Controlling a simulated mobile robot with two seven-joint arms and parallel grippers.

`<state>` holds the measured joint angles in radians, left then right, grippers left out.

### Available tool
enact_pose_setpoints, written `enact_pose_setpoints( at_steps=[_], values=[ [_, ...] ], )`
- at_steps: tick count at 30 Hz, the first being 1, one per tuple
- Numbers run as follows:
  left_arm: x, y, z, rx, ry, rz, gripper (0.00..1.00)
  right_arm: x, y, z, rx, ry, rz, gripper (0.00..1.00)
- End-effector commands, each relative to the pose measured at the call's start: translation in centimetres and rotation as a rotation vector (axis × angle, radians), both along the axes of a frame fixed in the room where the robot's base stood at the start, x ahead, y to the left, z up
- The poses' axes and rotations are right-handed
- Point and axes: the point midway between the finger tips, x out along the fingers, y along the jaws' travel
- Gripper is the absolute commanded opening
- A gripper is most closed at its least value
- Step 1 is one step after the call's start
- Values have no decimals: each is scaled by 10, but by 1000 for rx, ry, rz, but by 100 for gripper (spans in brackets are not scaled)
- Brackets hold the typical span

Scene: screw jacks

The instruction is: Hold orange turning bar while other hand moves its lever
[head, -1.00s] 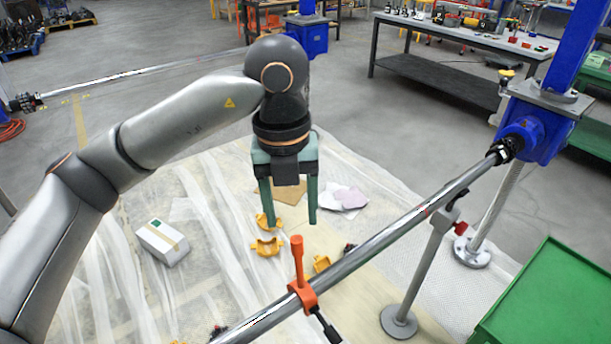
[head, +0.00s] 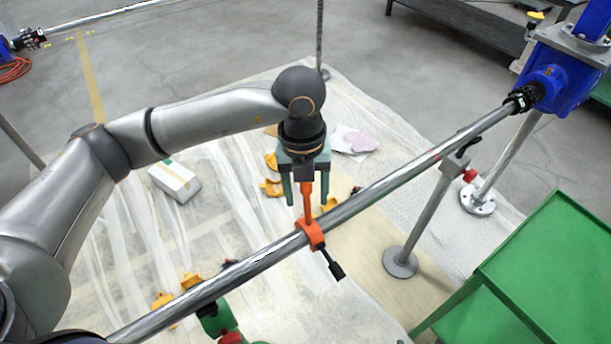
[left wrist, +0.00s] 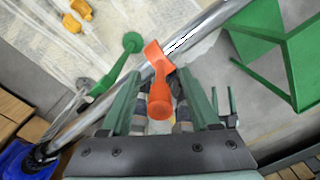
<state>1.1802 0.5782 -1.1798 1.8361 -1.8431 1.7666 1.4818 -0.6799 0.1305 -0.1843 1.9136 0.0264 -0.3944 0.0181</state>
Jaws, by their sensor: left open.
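The orange turning bar (head: 311,234) is clamped around a long shiny shaft (head: 380,186), its orange handle pointing up and a black-ended lever (head: 333,266) sticking out below, toward the lower right. My left gripper (head: 306,202) is open, its two green fingers pointing down on either side of the orange handle. In the left wrist view the orange bar (left wrist: 160,92) shows between the open fingers (left wrist: 160,78), with gaps at both sides. The black lever cannot be made out there. My right gripper is in neither view.
A blue screw jack (head: 553,88) bears the shaft's right end. A grey support stand (head: 430,215) is under the shaft. A green cart (head: 545,265) is at the right. A white box (head: 175,181), yellow parts (head: 272,187) and plastic sheeting lie on the floor.

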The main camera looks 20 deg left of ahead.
Motion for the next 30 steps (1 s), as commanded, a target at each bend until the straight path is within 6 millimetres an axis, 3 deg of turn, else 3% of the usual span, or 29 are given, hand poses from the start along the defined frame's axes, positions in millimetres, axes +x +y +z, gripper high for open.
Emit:
enact_pose_setpoints(
  at_steps=[11,27,30],
  values=[
    [0,0,-5,-1,-1,0,61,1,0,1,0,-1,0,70],
    [0,0,-4,-1,-1,0,0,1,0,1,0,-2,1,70],
    [0,0,-4,-1,-1,0,0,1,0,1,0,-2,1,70]
  ],
)
